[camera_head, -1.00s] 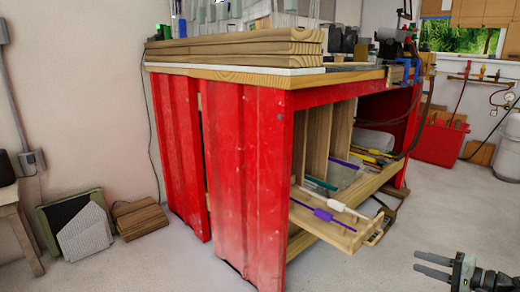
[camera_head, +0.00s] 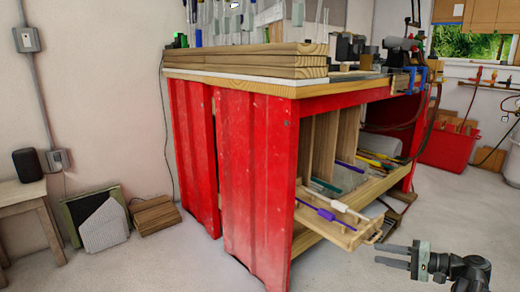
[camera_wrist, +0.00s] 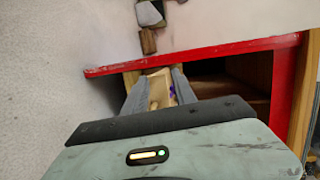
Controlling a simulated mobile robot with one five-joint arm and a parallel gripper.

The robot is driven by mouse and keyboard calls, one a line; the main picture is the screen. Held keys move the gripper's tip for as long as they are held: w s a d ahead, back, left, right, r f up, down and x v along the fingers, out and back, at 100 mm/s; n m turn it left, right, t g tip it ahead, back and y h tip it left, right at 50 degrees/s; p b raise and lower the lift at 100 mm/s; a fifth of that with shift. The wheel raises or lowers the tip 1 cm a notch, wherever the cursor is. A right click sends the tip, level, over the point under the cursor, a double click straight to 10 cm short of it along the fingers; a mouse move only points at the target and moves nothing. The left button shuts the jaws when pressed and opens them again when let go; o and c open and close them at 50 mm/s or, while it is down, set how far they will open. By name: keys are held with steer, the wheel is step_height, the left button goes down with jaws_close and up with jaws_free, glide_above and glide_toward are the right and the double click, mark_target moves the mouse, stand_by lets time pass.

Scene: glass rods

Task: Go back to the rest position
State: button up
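My gripper (camera_head: 379,255) is at the lower right of the head view, above the floor and in front of the red workbench (camera_head: 243,180). Its two dark fingers are apart with nothing between them, and they point left. They also show in the wrist view (camera_wrist: 160,82), with a gap between them. Through that gap I see part of the wooden tray and a bit of purple. In the head view the wooden tray (camera_head: 338,240) sticks out of the bench's lower bay, left of my fingers and apart from them. A purple rod (camera_head: 325,214) and a white-ended rod lie on it.
More coloured rods lie on the bench's lower shelf (camera_head: 385,183). Stacked planks (camera_head: 245,62) lie on the bench top. A stool (camera_head: 28,215) and wood blocks (camera_head: 155,214) stand at the left. A red bin (camera_head: 447,147) is at the back right. The right-hand floor is open.

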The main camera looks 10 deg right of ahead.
steer(key=w+a+r+n+g+y+p, duration=0.1)
steer(key=w+a+n+g+p, duration=0.2)
steer(key=a, duration=0.9)
steer(key=w+a+r+n+g+y+p, duration=0.1)
steer(key=w+a+n+g+p, duration=0.25)
steer(key=a, duration=0.85)
steer(key=s+a+f+n+g+h+p, duration=0.1)
steer(key=a+f+n+g+h+p, duration=0.2)
steer(key=a, duration=0.7)
steer(key=s+a+f+g+h+p, duration=0.25)
steer(key=a+h, duration=0.25)
steer(key=a, duration=0.4)
steer(key=w+d+f+h, duration=0.1)
steer(key=d+f+h, duration=0.2)
steer(key=d+h, duration=0.35)
step_height(320, 180, up, 38)
steer(key=d+y+p, duration=0.1)
steer(key=y+p, duration=0.1)
steer(key=p, duration=3.6)
steer(key=shift+r, duration=0.25)
steer(key=shift+w, duration=0.1)
